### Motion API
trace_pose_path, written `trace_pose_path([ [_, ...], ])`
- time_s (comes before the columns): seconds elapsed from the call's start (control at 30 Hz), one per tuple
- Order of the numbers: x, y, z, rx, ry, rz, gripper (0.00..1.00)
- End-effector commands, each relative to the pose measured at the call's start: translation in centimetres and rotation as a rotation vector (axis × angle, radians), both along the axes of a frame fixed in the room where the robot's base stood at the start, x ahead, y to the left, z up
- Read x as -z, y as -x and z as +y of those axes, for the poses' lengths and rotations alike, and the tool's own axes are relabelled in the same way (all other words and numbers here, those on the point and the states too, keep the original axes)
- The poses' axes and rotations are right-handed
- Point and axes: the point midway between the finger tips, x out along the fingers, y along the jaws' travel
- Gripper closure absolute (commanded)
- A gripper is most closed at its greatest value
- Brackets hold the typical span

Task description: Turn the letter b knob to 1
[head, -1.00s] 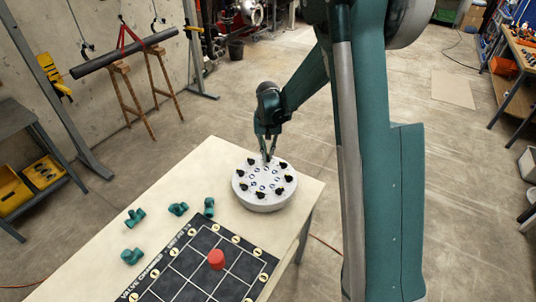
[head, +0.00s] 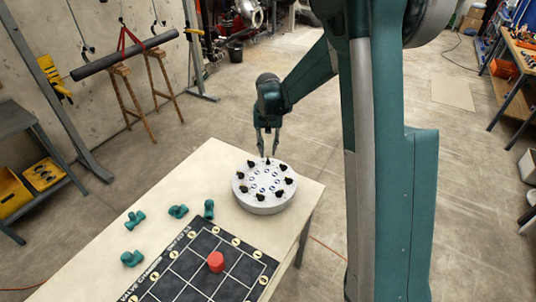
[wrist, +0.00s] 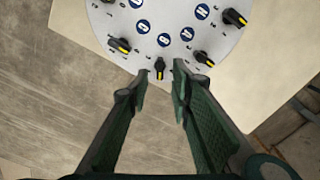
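A round light-grey dial (head: 262,205) lies on the table, with several black knobs around its rim and blue letter discs inside them. My gripper (head: 267,155) is over the dial's far edge, pointing down. In the wrist view my gripper (wrist: 162,72) is open, with a fingertip on each side of one black knob (wrist: 159,68) with a yellow pointer mark. I see gaps on both sides of this knob. Neighbouring knobs (wrist: 119,46) and (wrist: 203,58) stand to either side.
The table (head: 225,160) also holds a black grid board (head: 205,245) with a red cylinder (head: 216,262), and several green pipe fittings (head: 178,211) to the left of the dial.

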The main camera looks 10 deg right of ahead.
Motion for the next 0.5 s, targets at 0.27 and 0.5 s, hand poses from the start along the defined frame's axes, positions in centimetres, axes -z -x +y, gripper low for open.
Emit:
trace_pose_path([
  [0.27, -4.4, 0.0, 0.0, 0.000, 0.000, 0.000, 0.78],
  [0.5, -7.0, 0.0, 0.0, 0.000, 0.000, 0.000, 0.78],
])
